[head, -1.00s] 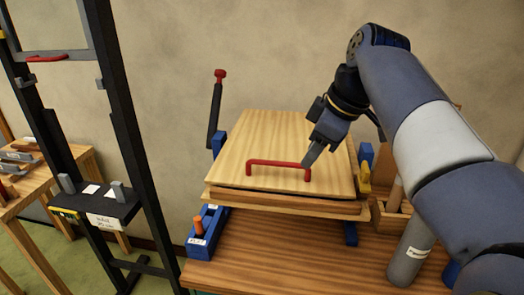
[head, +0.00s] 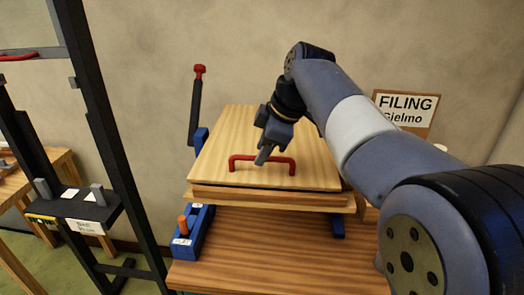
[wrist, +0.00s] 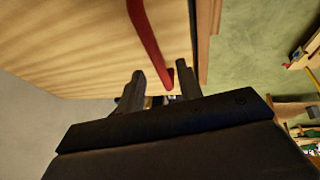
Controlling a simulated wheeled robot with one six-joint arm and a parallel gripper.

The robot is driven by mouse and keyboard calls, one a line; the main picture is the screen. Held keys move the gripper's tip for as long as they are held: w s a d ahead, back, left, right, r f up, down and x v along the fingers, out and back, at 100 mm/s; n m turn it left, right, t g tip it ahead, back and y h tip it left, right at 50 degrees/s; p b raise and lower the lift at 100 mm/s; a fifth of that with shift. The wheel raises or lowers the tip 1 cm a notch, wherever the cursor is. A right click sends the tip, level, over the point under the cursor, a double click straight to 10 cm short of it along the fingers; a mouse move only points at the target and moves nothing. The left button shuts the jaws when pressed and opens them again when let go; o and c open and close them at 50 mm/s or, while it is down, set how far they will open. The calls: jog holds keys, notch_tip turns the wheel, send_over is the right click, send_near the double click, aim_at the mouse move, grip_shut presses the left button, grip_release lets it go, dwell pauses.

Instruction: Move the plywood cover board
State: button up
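The plywood cover board (head: 235,135) lies flat on top of a wooden stack on the bench, with a red bar handle (head: 245,157) on its near part. My gripper (head: 264,157) is low over the board, at about the middle of the handle. In the wrist view the two fingers (wrist: 162,85) stand apart, with the red handle (wrist: 148,40) running down to its end in the gap between them. I cannot tell how deep the handle sits between the fingers, and they are not closed on it. The board also shows in the wrist view (wrist: 70,40).
A blue holder (head: 190,235) with an orange peg stands left of the stack. A dark upright lever with a red knob (head: 197,100) rises behind it. A black frame stand (head: 110,130) is at the left. A FILING sign (head: 405,112) is at the right. The bench front (head: 260,250) is clear.

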jog(key=shift+w+a+f, duration=0.1)
jog(key=shift+a+f, duration=0.05)
jog(key=shift+f, duration=0.3)
grip_shut()
dwell(0.4)
